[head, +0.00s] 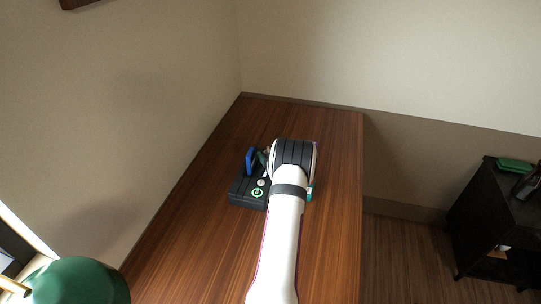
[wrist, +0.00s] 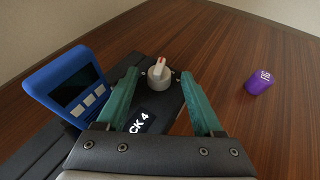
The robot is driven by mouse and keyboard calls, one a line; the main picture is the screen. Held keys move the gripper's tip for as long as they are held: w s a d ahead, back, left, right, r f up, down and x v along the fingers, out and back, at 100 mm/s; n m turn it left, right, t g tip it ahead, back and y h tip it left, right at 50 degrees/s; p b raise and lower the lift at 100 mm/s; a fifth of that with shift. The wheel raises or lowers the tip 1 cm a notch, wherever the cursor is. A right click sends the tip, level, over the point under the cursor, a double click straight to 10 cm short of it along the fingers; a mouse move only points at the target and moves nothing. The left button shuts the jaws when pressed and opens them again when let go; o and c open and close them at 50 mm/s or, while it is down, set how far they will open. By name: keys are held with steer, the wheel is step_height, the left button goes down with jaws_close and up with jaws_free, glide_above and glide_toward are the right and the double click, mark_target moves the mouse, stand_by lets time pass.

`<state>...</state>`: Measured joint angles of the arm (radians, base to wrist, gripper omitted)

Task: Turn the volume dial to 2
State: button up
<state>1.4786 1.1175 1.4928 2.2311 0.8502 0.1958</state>
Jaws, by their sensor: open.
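A round grey dial (wrist: 158,73) with a raised white grip and a red mark shows in the wrist view, on a dark panel. The red mark is at the far end of the grip. No scale numbers can be read around it. My gripper (wrist: 161,77) is open, with one green finger on each side of the dial in the picture. I cannot tell whether they touch it. A label ending in "CK 4" (wrist: 141,122) shows between the fingers, partly hidden. In the head view my arm hides the gripper and the dial.
A blue device (wrist: 73,84) with a screen and buttons stands left of my fingers. A purple object (wrist: 259,82) is on the wooden table (head: 333,150) to the right. In the head view, a black box (head: 240,201) with a green ring button (head: 257,192) sits left of my arm.

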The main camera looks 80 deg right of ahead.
steer(key=v, duration=1.5)
steer(key=shift+a+r, duration=0.25)
steer(key=shift+a, duration=0.05)
steer(key=shift+s, duration=0.1)
